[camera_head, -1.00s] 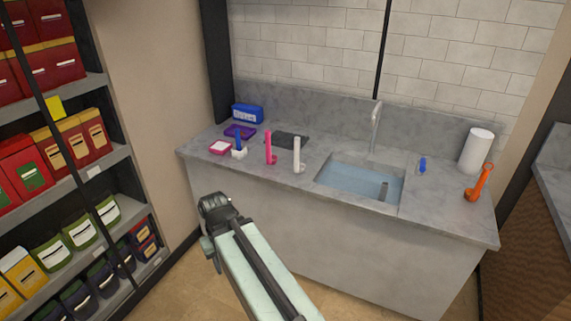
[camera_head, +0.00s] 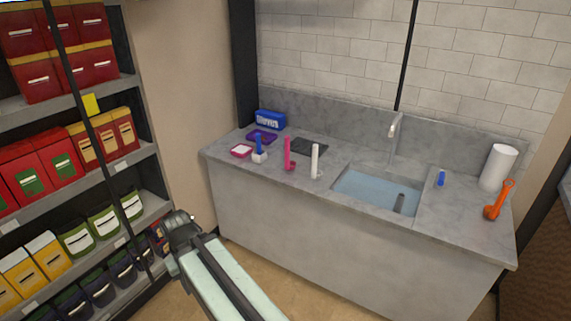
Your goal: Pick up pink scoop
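The pink scoop (camera_head: 288,155) stands upright on the grey counter, left of the sink, with its handle pointing up. A white scoop (camera_head: 315,162) stands just to its right, and a blue-handled tool in a white holder (camera_head: 259,150) stands to its left. My gripper (camera_head: 180,228) is at the end of my arm, low in front of the counter and to the left, well apart from the pink scoop. Its fingers are small and dark, and I cannot tell whether they are open or shut.
The counter (camera_head: 445,225) holds a sink (camera_head: 375,190) with a faucet (camera_head: 393,130), a paper roll (camera_head: 498,167) and an orange scoop (camera_head: 498,200). Shelves (camera_head: 75,180) with bins stand left.

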